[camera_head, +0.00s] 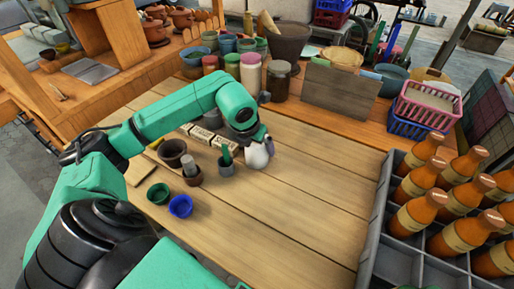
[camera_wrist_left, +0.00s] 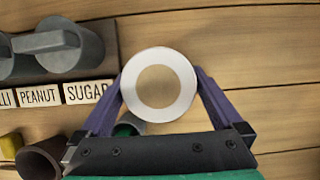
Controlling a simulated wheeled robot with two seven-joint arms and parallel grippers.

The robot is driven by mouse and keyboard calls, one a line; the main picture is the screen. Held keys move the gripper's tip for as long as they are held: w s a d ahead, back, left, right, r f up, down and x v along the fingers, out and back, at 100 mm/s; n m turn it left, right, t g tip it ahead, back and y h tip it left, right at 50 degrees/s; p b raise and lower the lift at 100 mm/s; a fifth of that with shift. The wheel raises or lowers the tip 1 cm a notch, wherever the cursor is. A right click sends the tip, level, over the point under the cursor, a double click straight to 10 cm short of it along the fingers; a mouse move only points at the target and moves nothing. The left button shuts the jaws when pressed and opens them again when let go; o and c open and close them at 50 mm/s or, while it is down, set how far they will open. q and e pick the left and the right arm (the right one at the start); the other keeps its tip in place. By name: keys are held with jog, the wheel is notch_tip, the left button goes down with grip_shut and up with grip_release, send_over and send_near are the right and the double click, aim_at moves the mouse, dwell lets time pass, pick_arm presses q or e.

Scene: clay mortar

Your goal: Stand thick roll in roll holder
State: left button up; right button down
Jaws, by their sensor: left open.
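The thick roll (camera_wrist_left: 130,83) is a white ring with a tan centre, seen end-on in the left wrist view. In the head view it is a small white shape (camera_head: 258,156) below my left gripper (camera_head: 256,142). In the wrist view the two dark purple fingers of this gripper (camera_wrist_left: 159,85) stand open on either side of the roll, close to its sides. A brown pot with a pale cylinder (camera_head: 190,170) upright in it stands left of the gripper. I cannot tell which vessel is the roll holder. My right gripper is out of view.
A grey pot with a green item (camera_head: 226,162), a brown pot (camera_head: 172,152), a green cup (camera_head: 158,193) and a blue cup (camera_head: 180,206) stand nearby. A bottle crate (camera_head: 374,235) bounds the right; the table between is clear.

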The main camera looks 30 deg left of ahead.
pick_arm(q)
jog(key=x, duration=0.3)
jog(key=shift+w+f, duration=0.1)
jog(key=c, duration=1.4)
jog(key=shift+o, duration=0.2)
notch_tip(320, 180, up, 20)
